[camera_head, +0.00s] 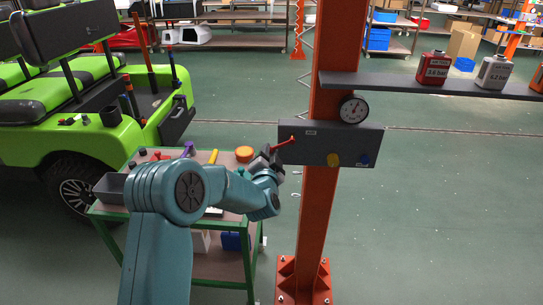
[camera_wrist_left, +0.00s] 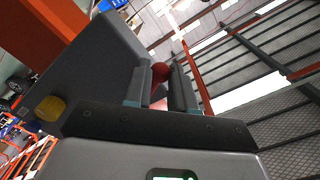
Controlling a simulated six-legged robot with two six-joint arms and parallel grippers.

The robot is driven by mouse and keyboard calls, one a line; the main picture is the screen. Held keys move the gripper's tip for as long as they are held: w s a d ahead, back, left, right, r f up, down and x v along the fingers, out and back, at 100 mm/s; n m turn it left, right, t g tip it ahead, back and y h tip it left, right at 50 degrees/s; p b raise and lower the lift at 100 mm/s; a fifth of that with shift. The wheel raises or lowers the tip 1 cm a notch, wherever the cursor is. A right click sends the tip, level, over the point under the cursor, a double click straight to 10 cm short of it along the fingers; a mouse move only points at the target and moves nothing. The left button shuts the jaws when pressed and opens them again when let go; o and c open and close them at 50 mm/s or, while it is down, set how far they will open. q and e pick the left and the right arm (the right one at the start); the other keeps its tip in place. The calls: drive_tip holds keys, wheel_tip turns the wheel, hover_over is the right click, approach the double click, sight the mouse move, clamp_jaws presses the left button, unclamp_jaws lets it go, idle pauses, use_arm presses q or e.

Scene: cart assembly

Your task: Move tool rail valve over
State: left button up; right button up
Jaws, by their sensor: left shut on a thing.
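A grey tool rail panel (camera_head: 312,151) is fixed to an orange post. A red valve lever (camera_head: 286,142) sticks out at its left end, slanting down to the left. My left gripper (camera_head: 272,156) is at the lever's outer end. In the left wrist view, the red lever's round knob (camera_wrist_left: 160,72) sits between the two fingers of my left gripper (camera_wrist_left: 160,86), which is shut on it. The panel (camera_wrist_left: 100,60) fills the left of that view. My right gripper is not in view.
The panel also carries a yellow knob (camera_head: 333,160) and a blue knob (camera_head: 365,160), with a round gauge (camera_head: 353,109) above. A shelf (camera_head: 395,84) holds a red canister (camera_head: 432,69) and a white canister (camera_head: 494,72). A green tool cart (camera_head: 253,262) stands below my left arm.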

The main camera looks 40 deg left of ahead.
use_arm(q)
drive_tip(key=shift+s+a+r, duration=0.1)
drive_tip(key=shift+a+r, duration=0.1)
drive_tip(key=shift+r, duration=0.2)
drive_tip(key=shift+o, duration=0.4)
drive_tip(key=shift+s+a+r+p, duration=0.15)
drive_tip(key=shift+r+p, duration=0.15)
drive_tip(key=shift+r, duration=0.3)
drive_tip(key=shift+s+a+r+p, duration=0.1)
drive_tip(key=shift+r+p, duration=0.15)
drive_tip(key=shift+r, duration=0.35)
drive_tip(key=shift+w, duration=0.1)
drive_tip(key=o, duration=0.9)
drive_tip(key=shift+d, duration=0.15)
drive_tip(key=shift+f, duration=0.15)
